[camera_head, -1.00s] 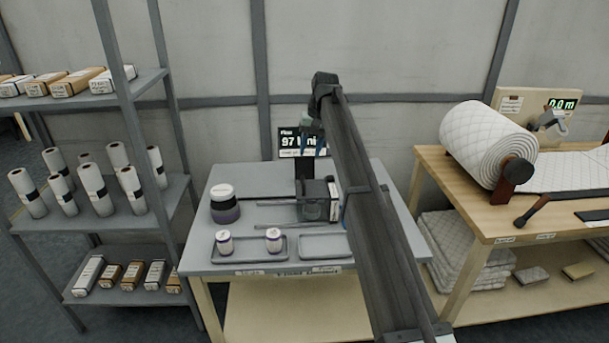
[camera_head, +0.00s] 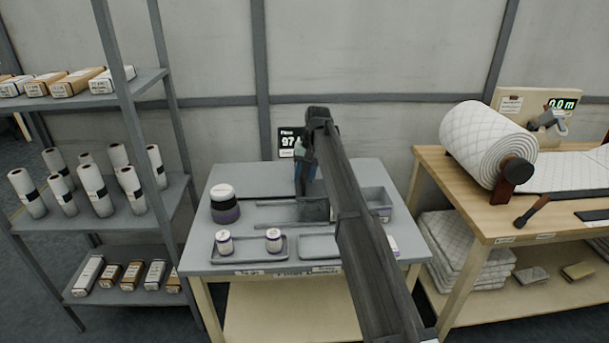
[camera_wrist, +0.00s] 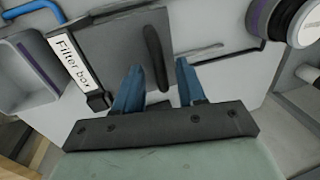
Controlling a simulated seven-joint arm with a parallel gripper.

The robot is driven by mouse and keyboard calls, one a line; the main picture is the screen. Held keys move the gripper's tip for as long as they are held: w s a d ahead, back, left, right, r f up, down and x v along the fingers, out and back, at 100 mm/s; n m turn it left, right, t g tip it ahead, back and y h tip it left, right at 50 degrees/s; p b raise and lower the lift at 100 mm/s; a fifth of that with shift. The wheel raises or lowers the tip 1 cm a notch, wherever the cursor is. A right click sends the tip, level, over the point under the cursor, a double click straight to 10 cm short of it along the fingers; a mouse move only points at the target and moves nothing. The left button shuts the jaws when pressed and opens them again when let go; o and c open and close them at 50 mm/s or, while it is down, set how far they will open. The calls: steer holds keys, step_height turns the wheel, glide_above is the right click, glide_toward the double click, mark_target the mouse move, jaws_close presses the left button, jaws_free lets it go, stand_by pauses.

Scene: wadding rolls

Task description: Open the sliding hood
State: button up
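The hood shows in the wrist view as a flat dark grey plate (camera_wrist: 118,45) with a black bar handle (camera_wrist: 153,50). A white label reading "Filter box" (camera_wrist: 74,60) runs beside the plate. In the head view part of the dark box (camera_head: 315,211) shows on the grey table, the rest hidden behind my arm. My gripper (camera_head: 306,178) is above the back of this box. In the wrist view my gripper (camera_wrist: 160,68) is open, its blue fingers on either side of the handle's line. I cannot tell whether they touch it.
A grey open bin (camera_head: 377,200) stands right of the box. A dark-banded jar (camera_head: 225,207) stands to the left. A front tray (camera_head: 249,254) holds two small jars; the tray beside it (camera_head: 318,252) looks empty. A display (camera_head: 287,143) stands behind.

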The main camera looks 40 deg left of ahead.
steer(key=shift+c, duration=0.2)
jaws_close()
stand_by(0.3)
steer(key=s+a, duration=0.9)
steer(key=shift+o, duration=0.2)
jaws_free()
steer(key=shift+r, duration=0.1)
